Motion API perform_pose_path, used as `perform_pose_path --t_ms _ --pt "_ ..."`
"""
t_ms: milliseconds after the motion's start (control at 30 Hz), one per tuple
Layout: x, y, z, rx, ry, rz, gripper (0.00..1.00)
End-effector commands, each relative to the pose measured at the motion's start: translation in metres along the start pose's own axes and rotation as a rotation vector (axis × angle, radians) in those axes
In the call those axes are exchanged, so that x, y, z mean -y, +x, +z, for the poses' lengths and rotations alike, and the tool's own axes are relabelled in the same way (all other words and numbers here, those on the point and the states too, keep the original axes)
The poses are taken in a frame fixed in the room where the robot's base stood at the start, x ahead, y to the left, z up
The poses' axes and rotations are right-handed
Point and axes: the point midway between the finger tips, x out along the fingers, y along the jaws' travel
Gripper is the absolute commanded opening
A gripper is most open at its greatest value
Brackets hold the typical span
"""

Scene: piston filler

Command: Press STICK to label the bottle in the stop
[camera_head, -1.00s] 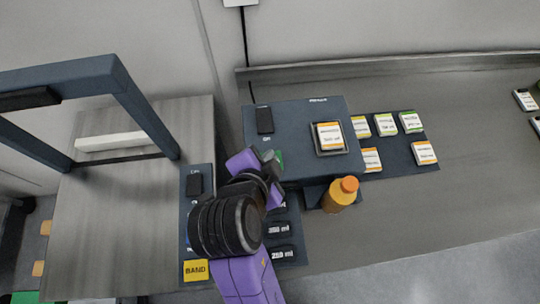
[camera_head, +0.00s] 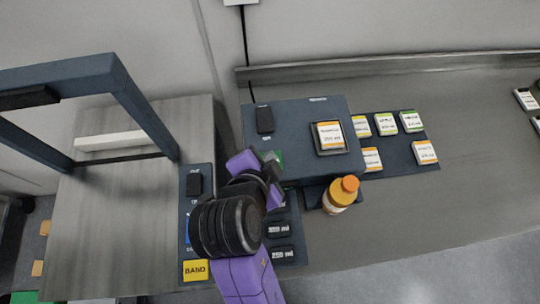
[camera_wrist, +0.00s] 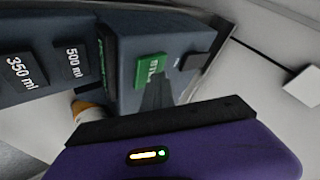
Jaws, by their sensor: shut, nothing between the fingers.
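The green STICK button (camera_wrist: 148,70) is on the front of the dark blue labeller (camera_head: 300,110); a sliver of the button also shows in the head view (camera_head: 279,157). My gripper (camera_wrist: 156,88) is shut and empty, its tips at the button's lower edge; I cannot tell whether they touch it. In the head view my gripper (camera_head: 272,162) hides most of the button. The orange bottle (camera_head: 344,190) stands upright in the dark stop (camera_head: 315,194) in front of the labeller, with a pale label band low on its side. It is partly visible in the wrist view (camera_wrist: 84,108).
A label card (camera_head: 331,135) sits on the labeller's top, with several more on the mat (camera_head: 397,158) to the right. Dark volume buttons (camera_head: 279,229) and a yellow BAND button (camera_head: 196,270) lie near my arm. A dark frame (camera_head: 140,110) stands at left.

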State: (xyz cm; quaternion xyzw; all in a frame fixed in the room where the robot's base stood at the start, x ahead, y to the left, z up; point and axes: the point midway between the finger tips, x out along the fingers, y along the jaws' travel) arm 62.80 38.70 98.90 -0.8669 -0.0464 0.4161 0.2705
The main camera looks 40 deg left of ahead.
Motion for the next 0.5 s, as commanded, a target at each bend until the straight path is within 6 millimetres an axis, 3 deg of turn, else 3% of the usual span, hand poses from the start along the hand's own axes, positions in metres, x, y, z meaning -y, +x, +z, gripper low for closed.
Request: perform_pose_path --t_ms 500 --pt "0.008 -0.012 -0.008 0.001 -0.001 0.001 0.00"
